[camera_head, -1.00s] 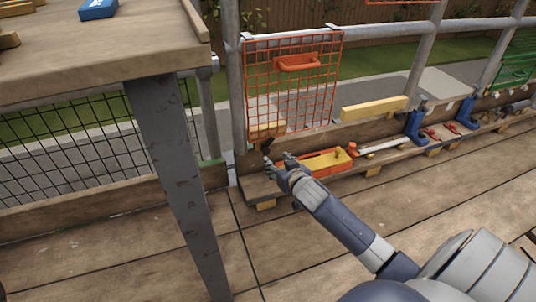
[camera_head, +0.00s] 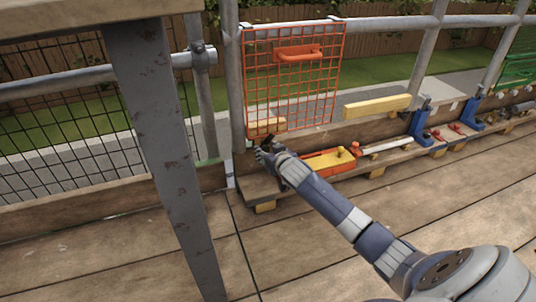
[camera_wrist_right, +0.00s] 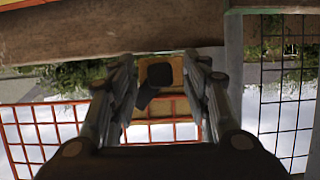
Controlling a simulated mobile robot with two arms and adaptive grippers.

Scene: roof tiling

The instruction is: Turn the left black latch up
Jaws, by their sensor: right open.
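The black latch (camera_wrist_right: 159,75) shows in the right wrist view in front of a yellow-brown wooden block (camera_wrist_right: 182,78). It has a squarish head and a short arm slanting down and left. My right gripper (camera_wrist_right: 161,66) is open, with one finger on each side of the latch; I cannot tell whether either touches it. In the head view my right gripper (camera_head: 264,150) is at the wooden block (camera_head: 266,126) under the orange mesh panel (camera_head: 292,80), and largely hides the latch. My left gripper is not in view.
An orange tray with a yellow piece (camera_head: 330,160) lies on the low plank to the right of my gripper. Blue clamps (camera_head: 419,122) stand farther right. A grey post (camera_head: 165,150) under a wooden top rises at the left. The deck in front is clear.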

